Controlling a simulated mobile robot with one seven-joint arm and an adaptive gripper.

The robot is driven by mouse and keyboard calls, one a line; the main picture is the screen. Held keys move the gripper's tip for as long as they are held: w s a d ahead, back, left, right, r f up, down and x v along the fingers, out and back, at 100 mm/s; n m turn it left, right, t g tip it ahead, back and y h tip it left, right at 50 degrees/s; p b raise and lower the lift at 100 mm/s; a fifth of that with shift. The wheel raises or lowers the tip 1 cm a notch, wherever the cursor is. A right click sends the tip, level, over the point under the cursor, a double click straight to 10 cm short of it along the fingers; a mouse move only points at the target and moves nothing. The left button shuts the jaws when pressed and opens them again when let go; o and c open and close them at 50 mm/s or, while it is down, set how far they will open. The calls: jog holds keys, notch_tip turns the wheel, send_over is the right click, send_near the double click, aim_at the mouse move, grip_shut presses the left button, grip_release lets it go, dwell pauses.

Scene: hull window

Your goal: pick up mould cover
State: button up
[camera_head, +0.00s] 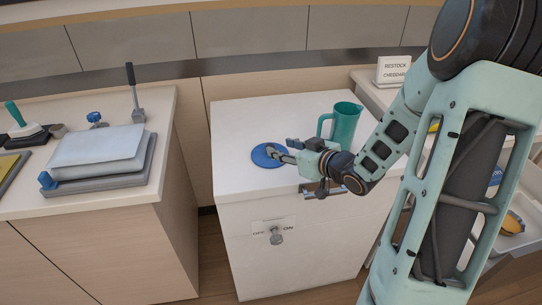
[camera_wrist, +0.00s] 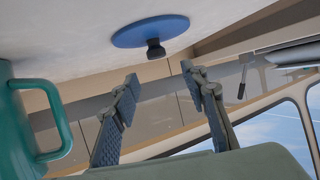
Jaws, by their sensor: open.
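The mould cover (camera_head: 260,159) is a flat blue disc lying on the white cabinet top, left of the teal jug. In the wrist view the mould cover (camera_wrist: 150,30) shows a dark knob (camera_wrist: 155,50) standing out from its middle. My gripper (camera_head: 275,152) is at the cover's right side in the head view and hides part of it. In the wrist view my gripper (camera_wrist: 161,78) has its two fingers apart with nothing between them. The knob lies beyond the fingertips, roughly in line with the gap; contact does not show.
A teal jug (camera_head: 344,126) stands close to my gripper; its handle shows in the wrist view (camera_wrist: 60,125). A press with a pale slab (camera_head: 100,150) is on the left counter. A "RESTOCK CHEDDAR" sign (camera_head: 393,69) stands at the back right. The front-left cabinet top is clear.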

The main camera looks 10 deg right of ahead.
aim_at(270, 145)
jog(key=x, duration=0.3)
jog(key=shift+d+f, duration=0.1)
jog(key=x, duration=0.2)
jog(key=f+b+x, duration=0.1)
jog(key=x, duration=0.1)
jog(key=shift+s+d, duration=0.1)
jog(key=shift+w+a+f, duration=0.1)
jog(key=shift+w+a, duration=0.1)
jog(key=shift+w, duration=0.2)
grip_shut()
